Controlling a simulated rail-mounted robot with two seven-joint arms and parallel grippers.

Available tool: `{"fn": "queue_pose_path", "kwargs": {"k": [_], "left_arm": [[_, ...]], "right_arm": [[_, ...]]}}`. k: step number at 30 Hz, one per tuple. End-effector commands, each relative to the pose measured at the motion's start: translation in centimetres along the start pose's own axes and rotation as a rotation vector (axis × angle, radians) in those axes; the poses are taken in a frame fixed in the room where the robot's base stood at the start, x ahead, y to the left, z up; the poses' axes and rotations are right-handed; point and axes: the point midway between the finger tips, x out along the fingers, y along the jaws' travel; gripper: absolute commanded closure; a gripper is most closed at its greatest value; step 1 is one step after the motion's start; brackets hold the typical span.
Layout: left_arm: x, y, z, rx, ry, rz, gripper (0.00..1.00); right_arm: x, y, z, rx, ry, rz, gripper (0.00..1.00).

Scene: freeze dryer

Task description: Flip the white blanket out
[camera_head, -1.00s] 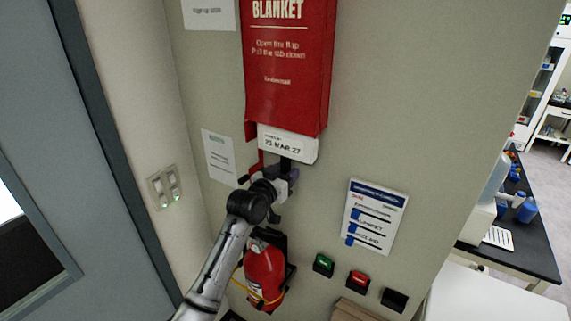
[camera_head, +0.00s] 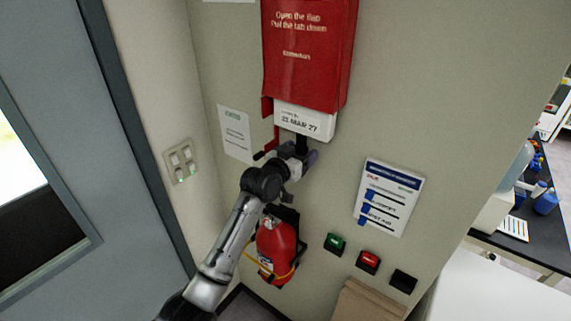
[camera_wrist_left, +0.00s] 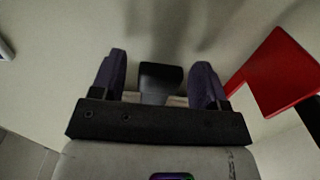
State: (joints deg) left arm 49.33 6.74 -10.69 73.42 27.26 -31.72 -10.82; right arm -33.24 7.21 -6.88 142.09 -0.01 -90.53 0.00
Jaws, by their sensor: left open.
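The red blanket box (camera_head: 308,60) is fixed on the wall. A white piece with a printed date (camera_head: 305,122), which looks like the blanket's end, sticks out below it. A black tab (camera_head: 301,143) hangs under the white piece. My left gripper (camera_head: 303,156) is just below the white piece, at the tab. In the left wrist view my left gripper (camera_wrist_left: 160,85) is open, with the black tab (camera_wrist_left: 161,78) between its purple fingers. Gaps show on both sides. A red part (camera_wrist_left: 278,75) is right of the fingers there. My right gripper is not in view.
A red extinguisher (camera_head: 277,248) hangs below my left forearm. A notice (camera_head: 389,197), a green button (camera_head: 335,243) and a red button (camera_head: 368,261) are to the right. Light switches (camera_head: 181,161) and a grey door (camera_head: 45,180) are to the left. A brown box (camera_head: 365,303) stands below.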

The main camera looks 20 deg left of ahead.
Motion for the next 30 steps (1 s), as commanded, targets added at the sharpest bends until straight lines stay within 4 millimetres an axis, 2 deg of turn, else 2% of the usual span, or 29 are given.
{"fn": "queue_pose_path", "kwargs": {"k": [5, 15, 21, 30], "left_arm": [[-2.2, 0.0, 0.2, 0.002, 0.000, 0.000, 0.32], [-8.2, 0.0, 0.2, 0.002, 0.000, -0.001, 0.32], [-11.0, -0.1, 0.2, 0.002, -0.001, -0.001, 0.32], [-13.1, 0.0, 0.1, 0.000, -0.001, 0.000, 0.32]], "right_arm": [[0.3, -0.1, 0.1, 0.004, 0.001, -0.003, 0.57], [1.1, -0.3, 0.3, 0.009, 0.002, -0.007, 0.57], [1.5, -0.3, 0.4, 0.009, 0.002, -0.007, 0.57], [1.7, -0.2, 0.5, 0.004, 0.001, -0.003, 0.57]]}}
